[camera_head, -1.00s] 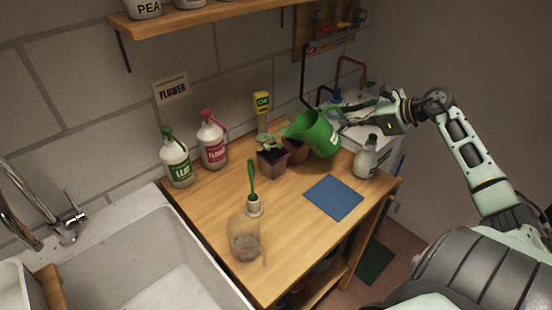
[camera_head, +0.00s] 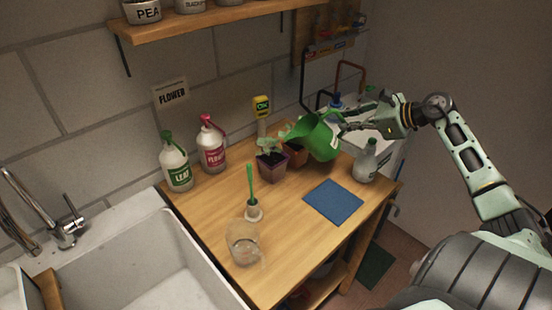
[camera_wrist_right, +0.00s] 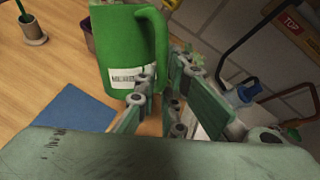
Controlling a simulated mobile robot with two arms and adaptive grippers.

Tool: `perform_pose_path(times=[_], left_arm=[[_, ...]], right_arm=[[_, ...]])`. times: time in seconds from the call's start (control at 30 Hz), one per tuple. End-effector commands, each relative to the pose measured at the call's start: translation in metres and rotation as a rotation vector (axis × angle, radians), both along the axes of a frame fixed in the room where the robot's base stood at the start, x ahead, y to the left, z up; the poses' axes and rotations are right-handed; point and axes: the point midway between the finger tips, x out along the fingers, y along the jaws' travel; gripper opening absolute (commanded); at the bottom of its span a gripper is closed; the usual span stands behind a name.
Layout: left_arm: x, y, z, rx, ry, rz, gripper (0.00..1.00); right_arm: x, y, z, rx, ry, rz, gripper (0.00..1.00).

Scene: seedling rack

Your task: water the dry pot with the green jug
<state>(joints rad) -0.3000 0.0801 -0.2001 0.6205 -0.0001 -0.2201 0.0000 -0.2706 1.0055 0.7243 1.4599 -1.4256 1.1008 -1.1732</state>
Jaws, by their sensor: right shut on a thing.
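The green jug (camera_head: 322,142) is in the air above the right part of the wooden table, tipped with its spout down to the left. My right gripper (camera_head: 347,126) is shut on it from the right, at the handle side. The right wrist view shows the jug (camera_wrist_right: 125,45) upside close, with the gripper fingers (camera_wrist_right: 158,88) at its handle. Below the spout are a purple-brown pot (camera_head: 272,167) with a seedling and a terracotta pot (camera_head: 295,157), partly hidden by the jug. I cannot tell which pot is dry or whether water flows. My left gripper is out of view.
LEAF (camera_head: 176,168) and FLOWER (camera_head: 212,150) bottles stand at the left, a grey bottle (camera_head: 366,162) at the right. A clear jug (camera_head: 243,245) and a blue mat (camera_head: 333,202) are in front. The sink (camera_head: 150,265) is at left.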

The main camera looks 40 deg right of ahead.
Motion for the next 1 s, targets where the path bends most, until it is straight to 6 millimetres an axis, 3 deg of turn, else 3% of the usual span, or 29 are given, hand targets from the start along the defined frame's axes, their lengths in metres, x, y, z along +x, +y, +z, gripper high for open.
perform_pose_path(times=[0.77, 1.0], left_arm=[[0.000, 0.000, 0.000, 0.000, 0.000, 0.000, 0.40], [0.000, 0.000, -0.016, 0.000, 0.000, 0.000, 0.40]], right_arm=[[0.000, 0.000, 0.001, 0.000, -0.002, 0.000, 0.00], [-0.002, -0.004, -0.012, 0.035, -0.019, 0.000, 0.00]])
